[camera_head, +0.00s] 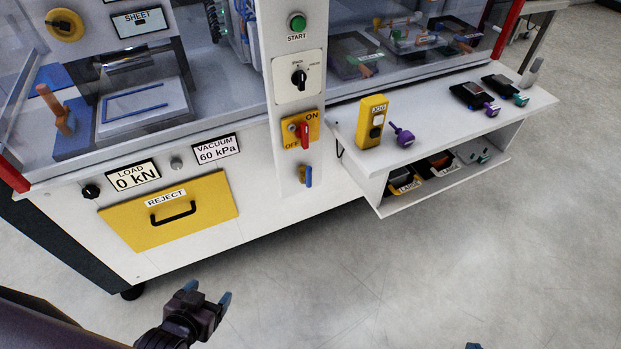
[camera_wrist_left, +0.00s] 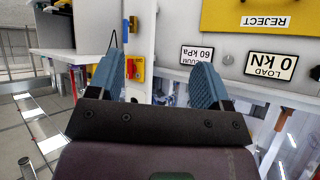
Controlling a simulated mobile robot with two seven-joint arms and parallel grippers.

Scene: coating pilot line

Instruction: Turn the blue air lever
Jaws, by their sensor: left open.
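The blue air lever (camera_head: 308,176) is a small blue handle on the white machine post, below the red ON/OFF switch (camera_head: 304,134). It hangs roughly straight down. In the left wrist view, which is upside down, the blue lever (camera_wrist_left: 133,22) shows near the top, beyond the fingers. My left gripper (camera_head: 208,292) is open and empty, with blue fingertips, low in front of the machine. It is apart from the lever, below and left of it in the head view. A blue tip of my right gripper (camera_head: 473,346) barely shows at the bottom edge; the rest is out of frame.
A yellow REJECT drawer (camera_head: 182,228) with a black handle is left of the post. A shelf (camera_head: 530,105) juts out at right, holding a yellow JOG box (camera_head: 371,121) and purple-handled tools. The floor (camera_head: 330,270) in front is clear.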

